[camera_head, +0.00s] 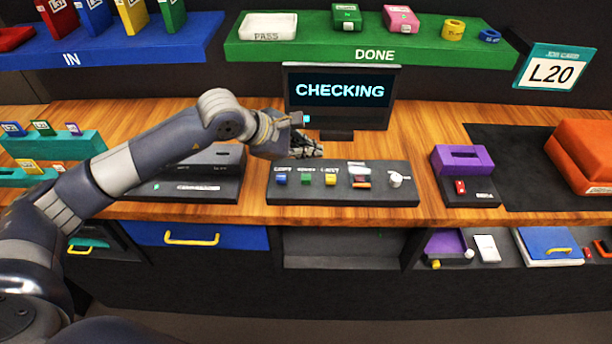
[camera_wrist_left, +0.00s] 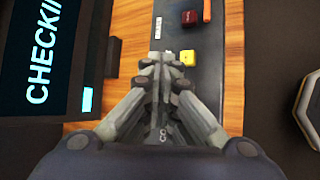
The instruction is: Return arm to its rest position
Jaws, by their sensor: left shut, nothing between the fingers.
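My left arm comes in from the left and reaches across the workbench in the head view. My left gripper (camera_head: 312,150) is shut and empty, above the back edge of a dark control panel (camera_head: 342,194). The panel carries blue, green and yellow buttons, a red-and-white switch and a white knob (camera_head: 396,180). In the left wrist view the shut fingers (camera_wrist_left: 158,75) point at the panel, near a yellow button (camera_wrist_left: 187,57) and a red one (camera_wrist_left: 189,18). They look apart from the buttons. My right gripper is not in view.
A monitor (camera_head: 341,92) reading CHECKING stands close behind the gripper. A green DONE shelf (camera_head: 300,52) and a blue IN shelf (camera_head: 110,47) hang above. A dark device (camera_head: 195,178) lies under the forearm. A purple box (camera_head: 460,160) and an orange case (camera_head: 590,155) stand right.

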